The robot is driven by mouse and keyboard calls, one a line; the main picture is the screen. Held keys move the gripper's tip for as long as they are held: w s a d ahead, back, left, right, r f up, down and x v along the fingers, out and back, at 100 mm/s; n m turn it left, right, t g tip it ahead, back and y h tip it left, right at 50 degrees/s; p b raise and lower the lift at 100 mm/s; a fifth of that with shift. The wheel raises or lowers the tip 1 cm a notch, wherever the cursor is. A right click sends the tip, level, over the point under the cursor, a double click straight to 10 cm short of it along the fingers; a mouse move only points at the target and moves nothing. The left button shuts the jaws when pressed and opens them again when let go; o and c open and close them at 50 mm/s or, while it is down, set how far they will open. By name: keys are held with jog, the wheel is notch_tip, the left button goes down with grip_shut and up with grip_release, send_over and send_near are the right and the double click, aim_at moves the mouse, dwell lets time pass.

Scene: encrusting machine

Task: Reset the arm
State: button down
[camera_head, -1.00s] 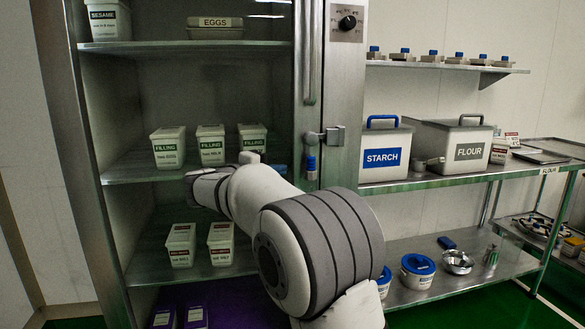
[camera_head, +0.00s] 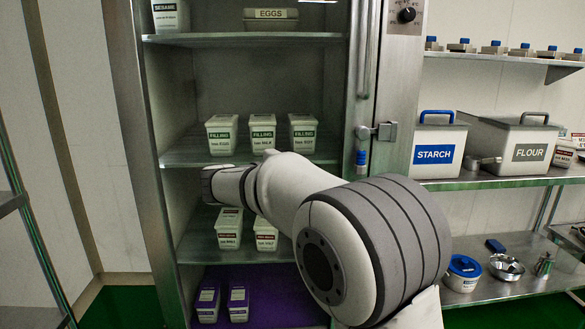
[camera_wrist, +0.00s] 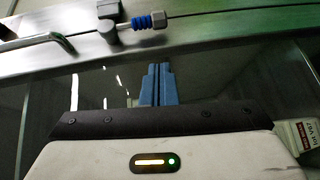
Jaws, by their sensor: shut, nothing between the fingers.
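My gripper (camera_wrist: 157,85) shows in the wrist view with its two blue fingers together and nothing between them. Beyond the fingertips is a metal edge (camera_wrist: 222,30) with a latch that has a blue sleeve (camera_wrist: 141,22). In the head view my arm reaches up and left across the front of the open cabinet, and the gripper itself is hidden there. The arm's wrist end lies just below the shelf with the filling tubs (camera_head: 262,133).
The steel cabinet (camera_head: 125,120) holds several labelled tubs. Its lower shelf has two red-labelled tubs (camera_head: 229,228), partly behind my arm. Purple-labelled tubs (camera_head: 238,303) stand at the bottom. Starch (camera_head: 437,148) and flour (camera_head: 515,147) bins stand on the right shelf.

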jog(key=s+d+r+m+g+y+p, duration=0.2)
jog(key=s+d+g+y+p, duration=0.3)
jog(key=s+d+p, duration=0.75)
jog(key=s+a+m+g+y+p, duration=0.1)
jog(key=s+a+m+y+p, duration=0.2)
jog(key=s+y+p, duration=0.5)
jog(key=s+m+p, duration=0.1)
jog(key=s, duration=1.1)
jog(key=shift+a+g+y+p, duration=0.3)
jog(key=shift+a+y+p, duration=0.05)
jog(key=shift+a+y, duration=0.05)
jog(key=shift+s, duration=0.1)
